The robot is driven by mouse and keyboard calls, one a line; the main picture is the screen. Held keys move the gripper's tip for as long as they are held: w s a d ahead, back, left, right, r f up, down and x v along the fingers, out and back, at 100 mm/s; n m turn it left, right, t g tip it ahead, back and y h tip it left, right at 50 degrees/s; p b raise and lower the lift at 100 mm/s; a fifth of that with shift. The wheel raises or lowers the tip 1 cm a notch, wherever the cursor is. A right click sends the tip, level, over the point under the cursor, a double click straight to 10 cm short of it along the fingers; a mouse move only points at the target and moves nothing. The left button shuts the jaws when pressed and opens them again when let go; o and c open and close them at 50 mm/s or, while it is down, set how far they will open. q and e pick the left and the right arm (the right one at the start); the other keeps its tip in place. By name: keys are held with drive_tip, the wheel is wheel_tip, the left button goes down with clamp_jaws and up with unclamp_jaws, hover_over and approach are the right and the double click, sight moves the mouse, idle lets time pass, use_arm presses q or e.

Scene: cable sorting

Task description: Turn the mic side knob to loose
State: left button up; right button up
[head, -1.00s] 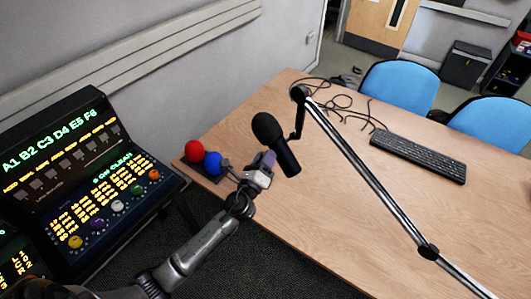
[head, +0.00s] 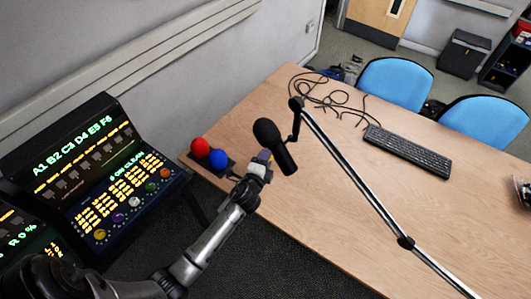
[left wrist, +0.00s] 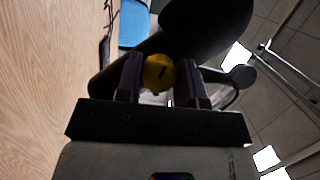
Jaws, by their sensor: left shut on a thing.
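The black microphone (head: 270,137) hangs from a boom arm (head: 350,165) above the table, tilted. My left gripper (head: 264,158) is at the near side of the microphone's body. In the left wrist view, the dark microphone (left wrist: 206,27) fills the top. The round yellow side knob (left wrist: 158,73), with a dark mark on its face, sits between the purple fingers of my left gripper (left wrist: 158,80), which is shut on it. The knob is mostly hidden in the head view. My right gripper is in neither current view.
A red ball (head: 199,148) and a blue ball (head: 219,158) stand on a dark base at the table's left corner. A lit control console (head: 105,175) stands at left. A keyboard (head: 407,150) and loose cables (head: 335,97) lie on the wooden table (head: 310,240), whose front is clear.

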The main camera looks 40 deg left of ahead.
use_arm(q)
drive_tip(key=shift+f+n+g+h+p, duration=0.1)
drive_tip(key=shift+n+g+h+p, duration=0.2)
drive_tip(key=shift+n+p, duration=0.45)
drive_tip(key=o, duration=0.8)
drive_tip(key=shift+c, duration=0.2)
drive_tip(key=shift+o, duration=0.7)
drive_tip(key=v, duration=1.4)
